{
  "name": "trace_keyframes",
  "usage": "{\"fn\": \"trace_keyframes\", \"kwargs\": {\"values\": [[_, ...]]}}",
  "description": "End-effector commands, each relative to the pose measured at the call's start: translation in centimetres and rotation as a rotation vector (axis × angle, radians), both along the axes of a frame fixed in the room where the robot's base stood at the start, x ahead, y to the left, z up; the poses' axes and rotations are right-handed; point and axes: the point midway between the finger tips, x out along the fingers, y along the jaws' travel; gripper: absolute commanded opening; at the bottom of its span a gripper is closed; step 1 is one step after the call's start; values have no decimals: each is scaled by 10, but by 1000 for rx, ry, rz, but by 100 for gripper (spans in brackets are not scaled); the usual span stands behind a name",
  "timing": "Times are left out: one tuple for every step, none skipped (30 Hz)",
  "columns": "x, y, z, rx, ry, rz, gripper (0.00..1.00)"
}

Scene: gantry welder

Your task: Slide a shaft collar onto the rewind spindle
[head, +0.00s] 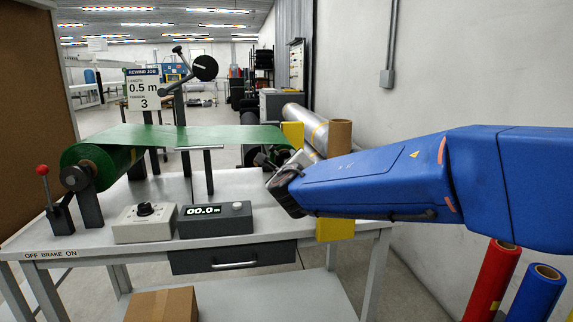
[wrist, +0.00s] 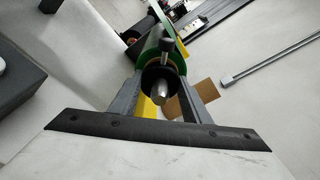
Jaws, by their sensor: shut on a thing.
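My gripper (wrist: 162,98) is shut on a dark shaft collar (wrist: 150,72), with one grey finger at each side of it. A black-knobbed handle (wrist: 168,47) stands up at the collar. The silver end of the rewind spindle (wrist: 160,94) shows within the collar's ring and points toward the wrist camera. How far the collar sits along the spindle cannot be told. In the head view my gripper (head: 279,178) is at the right end of the machine, and its blue arm hides most of the collar and spindle. Green film (head: 200,136) runs to the rewind end.
The grey bench (head: 150,190) carries a control box (head: 146,224), a counter (head: 215,220) and a red-knobbed brake lever (head: 43,171). Red (head: 495,275) and blue (head: 538,293) rolls stand at lower right.

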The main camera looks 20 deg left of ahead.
Motion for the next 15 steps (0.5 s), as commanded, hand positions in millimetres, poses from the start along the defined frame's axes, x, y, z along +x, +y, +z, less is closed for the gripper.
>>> {"fn": "trace_keyframes", "kwargs": {"values": [[1,1,0,0,-1,-1,13],[2,1,0,0,-1,-1,13],[3,2,1,1,-1,0,13],[3,2,1,1,-1,0,13],[4,2,1,1,-1,0,13],[5,3,1,1,-1,0,13],[5,3,1,2,-1,0,13],[6,4,1,2,-1,0,13],[7,4,1,2,-1,0,13],[7,4,1,2,-1,0,13],[8,5,1,2,-1,0,13],[9,5,1,2,-1,0,13],[9,5,1,2,-1,0,13],[9,6,1,2,-1,1,13],[10,6,2,2,-2,0,13]]}}
